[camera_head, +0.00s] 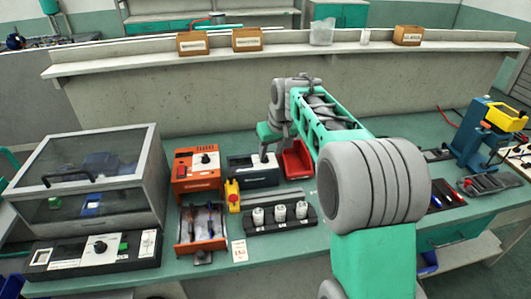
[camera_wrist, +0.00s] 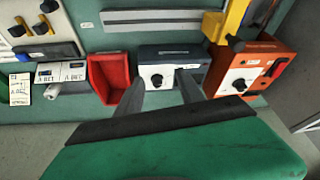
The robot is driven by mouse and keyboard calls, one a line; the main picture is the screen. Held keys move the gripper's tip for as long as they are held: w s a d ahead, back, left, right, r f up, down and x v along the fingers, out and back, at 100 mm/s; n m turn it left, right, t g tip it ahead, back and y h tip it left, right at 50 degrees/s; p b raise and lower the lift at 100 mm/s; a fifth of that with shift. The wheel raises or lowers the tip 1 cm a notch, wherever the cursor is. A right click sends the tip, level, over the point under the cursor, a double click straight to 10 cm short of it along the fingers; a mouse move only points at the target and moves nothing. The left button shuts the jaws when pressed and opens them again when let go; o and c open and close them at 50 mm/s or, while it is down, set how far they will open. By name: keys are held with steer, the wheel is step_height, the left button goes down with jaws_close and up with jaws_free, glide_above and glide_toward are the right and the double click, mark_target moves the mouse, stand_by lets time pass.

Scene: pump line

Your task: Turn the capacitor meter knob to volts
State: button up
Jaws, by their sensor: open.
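A dark-grey meter with a white front (camera_head: 240,174) stands on the green bench, between an orange unit and a red bin. In the wrist view its white front (camera_wrist: 171,80) carries a dark round knob (camera_wrist: 157,80). Its lettering is too small to read, so I cannot tell the knob's setting. My gripper (camera_wrist: 161,90) is open and empty in front of this meter. Its two fingers show on either side of the knob; I cannot tell whether they touch it. In the head view my wrist and gripper (camera_head: 264,153) hide part of the meter.
The orange unit (camera_head: 184,182) with its own knob stands left of the meter in the head view. The red bin (camera_head: 297,161) is close on the other side. A yellow piece (camera_head: 232,195) and a black rack of white containers (camera_head: 290,223) lie in front.

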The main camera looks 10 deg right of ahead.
steer(key=w+f, duration=0.4)
steer(key=w+f+p, duration=0.1)
steer(key=w+f, duration=0.3)
steer(key=shift+w+a+f, duration=0.1)
steer(key=shift+w, duration=0.25)
steer(key=shift+c, duration=0.5)
jaws_close()
